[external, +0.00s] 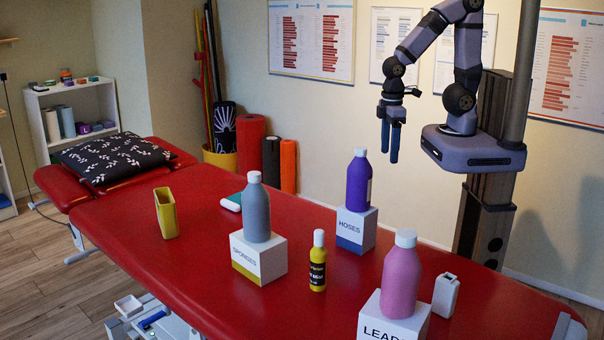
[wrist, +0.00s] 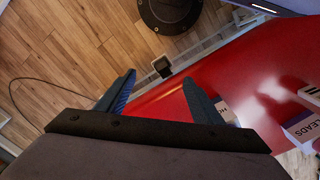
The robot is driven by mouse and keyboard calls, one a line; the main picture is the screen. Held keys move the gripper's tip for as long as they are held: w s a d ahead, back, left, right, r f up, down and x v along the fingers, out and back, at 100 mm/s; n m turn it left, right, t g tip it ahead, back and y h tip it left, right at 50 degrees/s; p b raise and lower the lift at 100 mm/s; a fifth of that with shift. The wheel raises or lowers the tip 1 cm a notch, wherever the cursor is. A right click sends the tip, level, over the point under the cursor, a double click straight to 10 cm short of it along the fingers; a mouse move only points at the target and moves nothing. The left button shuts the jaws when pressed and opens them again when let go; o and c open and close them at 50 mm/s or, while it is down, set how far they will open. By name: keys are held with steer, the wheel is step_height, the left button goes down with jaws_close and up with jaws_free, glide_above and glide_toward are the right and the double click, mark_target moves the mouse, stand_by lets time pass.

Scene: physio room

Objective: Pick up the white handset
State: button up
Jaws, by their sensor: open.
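A small white upright object (external: 445,296) with a dark opening near its top stands at the right of the red table, behind the pink bottle; it may be the white handset, but I cannot tell for sure. My gripper (external: 390,156) is open and empty, pointing down, high above the table's far side, behind the purple bottle and to the left of the white object. In the wrist view my gripper's two blue fingers (wrist: 160,77) are spread apart with nothing between them. I cannot clearly make out the handset in the wrist view.
On the red table (external: 130,247) are labelled boxes carrying a grey bottle (external: 256,212), a purple bottle (external: 359,182) and a pink bottle (external: 401,275). A yellow bottle (external: 318,262), a yellow holder (external: 165,213) and a teal-and-white item (external: 232,202) stand or lie among them.

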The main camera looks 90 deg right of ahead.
steer(key=w+a+r+n+t+h+b, duration=0.35)
steer(key=w+n+t+h, duration=0.55)
steer(key=n, duration=1.1)
steer(key=w+a+r+n+t+y, duration=0.1)
steer(key=a+r+n+t+y, duration=0.15)
steer(key=a, duration=0.45)
steer(key=w+a+r+n+t+y+b, duration=0.1)
steer(key=a+r+n+t+y, duration=0.2)
steer(key=a, duration=0.4)
steer(key=w+a+r+n+t+y, duration=0.1)
steer(key=a+r+n+t+y, duration=0.1)
steer(key=a+n, duration=0.4)
steer(key=n+g+y+b, duration=0.2)
steer(key=n+y+b, duration=1)
steer(key=b, duration=0.8)
glide_toward(444, 288)
steer(key=shift+m+y, duration=0.35)
steer(key=shift+y, duration=0.2)
steer(key=x, duration=0.5)
steer(key=shift+w+d+r, duration=0.1)
steer(key=shift+r, duration=0.05)
steer(key=shift+f, duration=0.35)
steer(key=shift+f+p+x, duration=0.2)
steer(key=shift+p+x, duration=0.2)
steer(key=shift+x, duration=3.3)
steer(key=shift+d, duration=0.1)
